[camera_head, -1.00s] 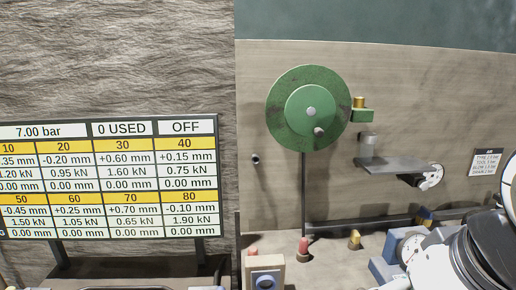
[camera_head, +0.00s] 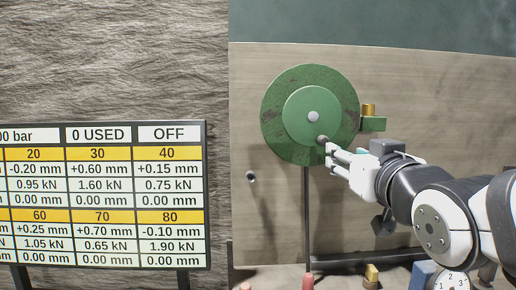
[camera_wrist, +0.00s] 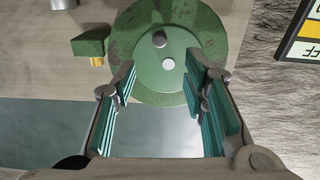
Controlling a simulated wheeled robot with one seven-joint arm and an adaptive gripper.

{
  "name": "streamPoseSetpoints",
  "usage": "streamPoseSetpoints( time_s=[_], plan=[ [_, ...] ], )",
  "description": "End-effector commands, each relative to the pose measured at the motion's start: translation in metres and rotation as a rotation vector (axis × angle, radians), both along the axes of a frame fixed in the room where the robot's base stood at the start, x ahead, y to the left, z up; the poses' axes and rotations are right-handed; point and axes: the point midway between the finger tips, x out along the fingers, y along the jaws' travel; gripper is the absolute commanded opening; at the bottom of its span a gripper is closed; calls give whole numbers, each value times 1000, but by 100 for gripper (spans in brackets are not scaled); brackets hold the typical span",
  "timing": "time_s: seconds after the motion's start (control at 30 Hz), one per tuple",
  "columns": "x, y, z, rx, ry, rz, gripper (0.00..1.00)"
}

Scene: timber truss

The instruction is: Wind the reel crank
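The green reel (camera_head: 275,100) is a round disc with a smaller green hub (camera_head: 300,108) on the wooden panel. A short grey crank knob (camera_head: 322,140) sticks out low on the right of the hub. My gripper (camera_head: 332,156) is close beside the knob, at its lower right. In the wrist view my gripper (camera_wrist: 160,105) is open, with its teal pads apart. There the reel (camera_wrist: 215,22) shows beyond the fingers, upside down, with the knob (camera_wrist: 159,39) above the gap between the pads. I cannot tell whether a finger touches the knob.
A green bracket with a brass knob (camera_head: 369,109) sits at the reel's right edge. A dark vertical post (camera_head: 307,210) runs below the reel. A display board (camera_head: 105,205) stands at left. A dial gauge (camera_head: 452,282) and small red and yellow pieces line the bottom.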

Motion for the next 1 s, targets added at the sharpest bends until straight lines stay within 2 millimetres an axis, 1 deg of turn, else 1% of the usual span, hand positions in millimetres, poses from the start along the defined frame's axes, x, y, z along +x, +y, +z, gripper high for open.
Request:
streamPoseSetpoints(
  time_s=[0.27, 0.6, 1.0],
  plan=[
    [9, 1, 5, 0, 5, 3, 40],
    [21, 2, 6, 0, 6, 6, 40],
    [24, 0, 3, 1, 7, -1, 40]
  ],
)
